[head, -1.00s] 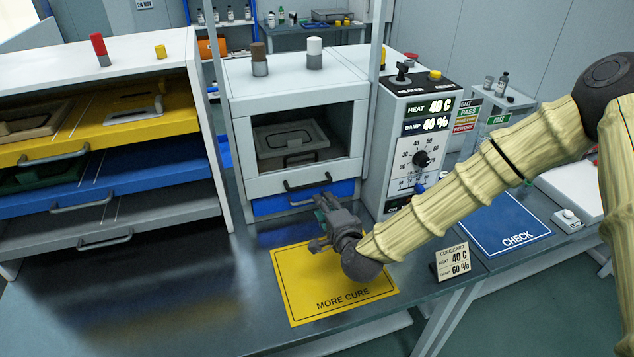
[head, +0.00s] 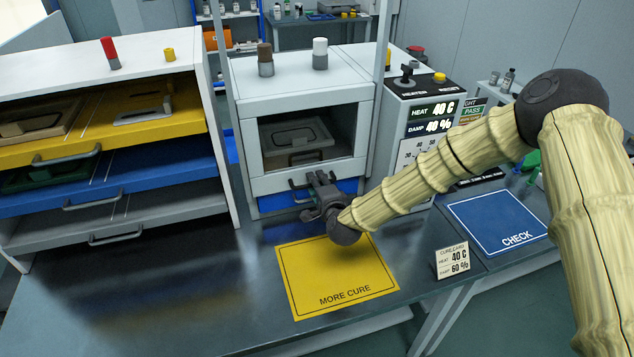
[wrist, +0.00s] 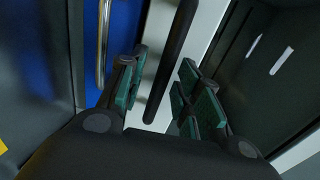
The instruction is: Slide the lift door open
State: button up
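The lift door (head: 268,185) is the pale front panel of the grey chamber, with a dark window and a dark bar handle low down. It is down, and a grey tray with a frame-like part shows behind its window. My gripper (head: 318,182) is at this handle and hides much of it in the head view. In the wrist view, my open gripper (wrist: 160,92) has its green-padded fingers on either side of the door handle (wrist: 170,62). A gap shows between each pad and the bar; contact deeper in is hidden.
A blue drawer (head: 272,204) with a metal handle (wrist: 103,45) lies just below the door. The heater panel (head: 425,100) stands to the right, reading 40 C and 40 %. A drawer rack (head: 225,130) stands left. The yellow MORE CURE mat (head: 330,280) is empty.

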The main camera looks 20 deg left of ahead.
aim_at(312, 105)
grip_shut()
dwell(0.3)
notch_tip(312, 105, up, 24)
jog(key=shift+r+p, duration=0.2)
jog(key=shift+p, duration=1.05)
grip_release()
